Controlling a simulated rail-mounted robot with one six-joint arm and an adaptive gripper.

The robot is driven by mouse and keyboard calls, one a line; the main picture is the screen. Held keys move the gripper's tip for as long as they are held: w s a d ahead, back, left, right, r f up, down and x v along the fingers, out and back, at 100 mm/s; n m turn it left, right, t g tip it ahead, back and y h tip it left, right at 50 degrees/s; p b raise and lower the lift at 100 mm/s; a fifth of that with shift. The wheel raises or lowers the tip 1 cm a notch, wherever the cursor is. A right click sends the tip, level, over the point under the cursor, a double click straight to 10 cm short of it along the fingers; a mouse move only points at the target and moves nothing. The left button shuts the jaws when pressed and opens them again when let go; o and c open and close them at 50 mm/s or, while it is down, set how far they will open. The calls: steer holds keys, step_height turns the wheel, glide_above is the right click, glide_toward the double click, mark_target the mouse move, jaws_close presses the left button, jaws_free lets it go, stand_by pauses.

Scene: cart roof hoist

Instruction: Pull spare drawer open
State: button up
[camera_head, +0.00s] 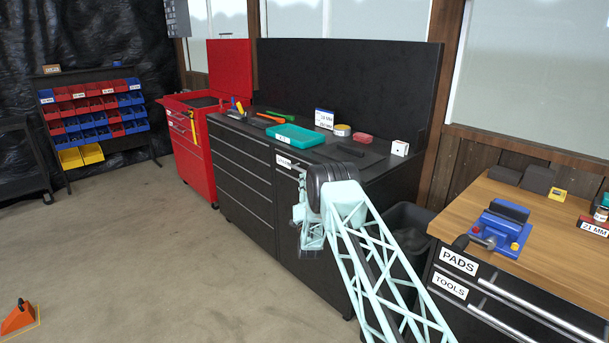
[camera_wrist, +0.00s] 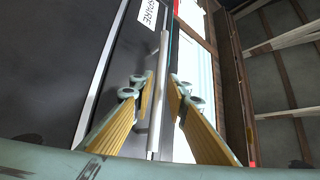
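The spare drawer shows in the wrist view as a dark front (camera_wrist: 115,50) with a white label reading SPARE (camera_wrist: 148,14). Its pale bar handle (camera_wrist: 164,50) runs lengthwise between the fingers of my gripper (camera_wrist: 159,88). The fingers are open, one on each side of the bar, with a visible gap to each. In the head view a white label (camera_head: 284,161), too small to read surely, sits at the top of the black cabinet (camera_head: 242,175). My pale green arm covers part of that cabinet front, and my fingers cannot be made out there. The drawer appears shut.
A teal tray (camera_head: 295,136) and small items lie on the cabinet top. A dark bin (camera_head: 408,220) stands between the cabinet and the wooden workbench (camera_head: 550,225), which holds a blue vise (camera_head: 500,228).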

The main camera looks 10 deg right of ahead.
steer(key=shift+b+x, duration=0.45)
steer(key=shift+x, duration=2.3)
jaws_close()
